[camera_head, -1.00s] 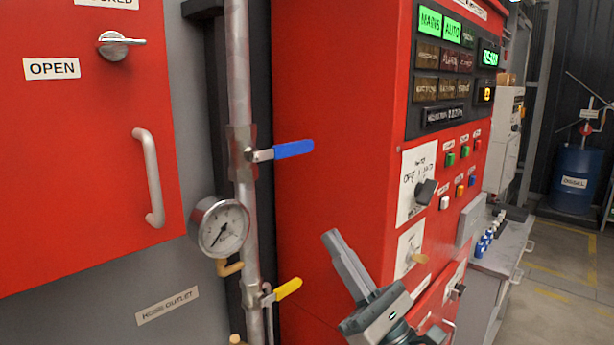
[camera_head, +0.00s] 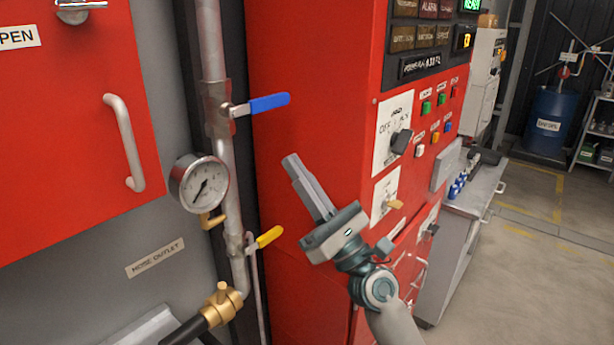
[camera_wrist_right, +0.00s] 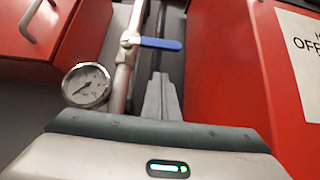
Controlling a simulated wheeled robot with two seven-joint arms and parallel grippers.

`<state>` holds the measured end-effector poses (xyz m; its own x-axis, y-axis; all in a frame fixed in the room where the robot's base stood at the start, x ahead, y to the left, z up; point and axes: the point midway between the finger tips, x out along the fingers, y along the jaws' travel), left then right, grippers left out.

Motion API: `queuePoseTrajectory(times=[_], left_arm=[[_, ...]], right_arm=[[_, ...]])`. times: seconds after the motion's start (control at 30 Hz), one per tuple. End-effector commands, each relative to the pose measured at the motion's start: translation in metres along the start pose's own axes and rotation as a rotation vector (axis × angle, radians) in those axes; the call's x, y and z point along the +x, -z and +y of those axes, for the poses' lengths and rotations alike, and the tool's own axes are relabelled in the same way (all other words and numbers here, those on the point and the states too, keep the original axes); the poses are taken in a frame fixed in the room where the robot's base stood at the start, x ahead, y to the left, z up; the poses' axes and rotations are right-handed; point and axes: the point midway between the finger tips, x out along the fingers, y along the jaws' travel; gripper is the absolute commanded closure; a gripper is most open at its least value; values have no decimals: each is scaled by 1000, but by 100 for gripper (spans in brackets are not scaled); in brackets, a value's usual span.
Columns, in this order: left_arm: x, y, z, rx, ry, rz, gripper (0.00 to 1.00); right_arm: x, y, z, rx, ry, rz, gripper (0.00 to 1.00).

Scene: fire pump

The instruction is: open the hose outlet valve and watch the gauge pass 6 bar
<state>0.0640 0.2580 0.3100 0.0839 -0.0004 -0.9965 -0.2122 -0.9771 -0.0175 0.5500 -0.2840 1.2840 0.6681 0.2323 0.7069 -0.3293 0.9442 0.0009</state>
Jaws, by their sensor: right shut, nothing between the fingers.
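A blue lever (camera_head: 268,102) sticks out to the right from the upper valve on the grey vertical pipe (camera_head: 230,170). A yellow lever (camera_head: 269,236) sits on a lower fitting, tilted up to the right. The round white gauge (camera_head: 200,184) is between them, left of the pipe; its needle points lower left, figures too small to read. My right gripper (camera_head: 291,160) is shut and empty, right of the pipe, apart from both levers in the picture. In the right wrist view its fingers (camera_wrist_right: 162,95) point toward the blue lever (camera_wrist_right: 160,44), beside the gauge (camera_wrist_right: 86,85). My left gripper is not in view.
A HOSE OUTLET label (camera_head: 155,258) is on the grey panel. A brass coupling (camera_head: 222,305) joins the pipe to a black hose. The red control cabinet (camera_head: 310,110) stands close behind and right of my gripper. Open floor (camera_head: 540,270) lies at the right.

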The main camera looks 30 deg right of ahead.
Motion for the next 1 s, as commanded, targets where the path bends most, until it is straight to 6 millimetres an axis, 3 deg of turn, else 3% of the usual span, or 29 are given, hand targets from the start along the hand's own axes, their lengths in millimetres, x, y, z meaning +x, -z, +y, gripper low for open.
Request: queuePoseTrajectory(times=[0.03, 0.27, 0.6, 1.0], left_arm=[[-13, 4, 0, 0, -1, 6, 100], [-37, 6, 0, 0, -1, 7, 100], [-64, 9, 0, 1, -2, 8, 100], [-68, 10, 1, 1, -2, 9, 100]], right_arm=[[14, -5, 0, 1, 0, -2, 100], [53, -5, 0, 0, 0, -1, 100], [70, -26, 0, -1, 0, 0, 100], [72, -29, 0, -1, 0, 0, 100]])
